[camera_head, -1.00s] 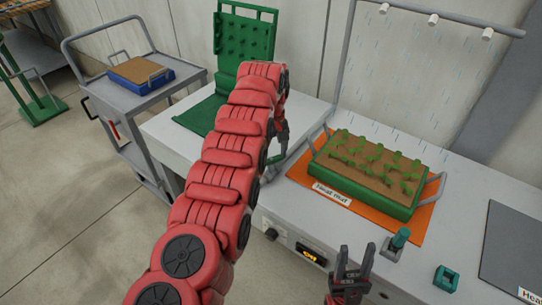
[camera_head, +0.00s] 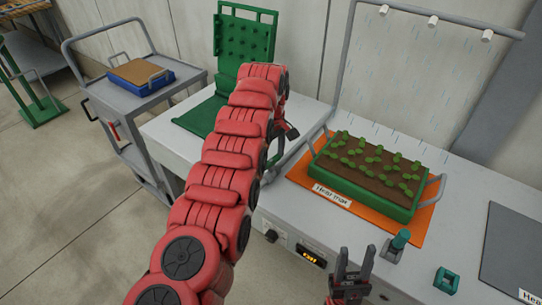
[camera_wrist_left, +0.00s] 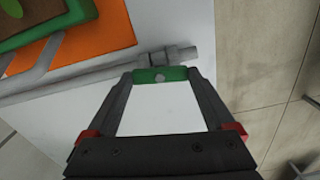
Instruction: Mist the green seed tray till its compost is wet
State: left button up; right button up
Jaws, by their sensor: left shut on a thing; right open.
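The green seed tray (camera_head: 365,194) stands on an orange mat (camera_head: 424,225) on the bench, holding dark brown compost and several rows of green seedlings; its corner shows in the left wrist view (camera_wrist_left: 62,24). Thin blue mist streaks fall over it from white nozzles (camera_head: 432,20) on an overhead grey pipe. My left gripper (camera_head: 290,131), partly hidden behind my red arm, is beside the tray's left side. In the left wrist view it (camera_wrist_left: 161,84) is shut on a green handle (camera_wrist_left: 150,75) beside a grey pipe fitting (camera_wrist_left: 172,57). My right gripper (camera_head: 354,256) is open and empty at the bench front.
A control knob (camera_head: 271,236) and lit display (camera_head: 311,257) are on the bench front. A trolley (camera_head: 150,92) with a blue tray (camera_head: 141,83) stands left.

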aim_at(271, 160)
pick_arm(q)
jog(key=shift+w+r, duration=0.1)
jog(key=o, duration=1.1)
jog(key=shift+r, duration=0.45)
notch_tip(271, 160, up, 4)
jog(key=shift+r+p, duration=0.2)
jog(key=shift+p, duration=0.95)
notch_tip(271, 160, up, 12)
jog(key=p, duration=1.1)
jog(key=shift+p, duration=0.4)
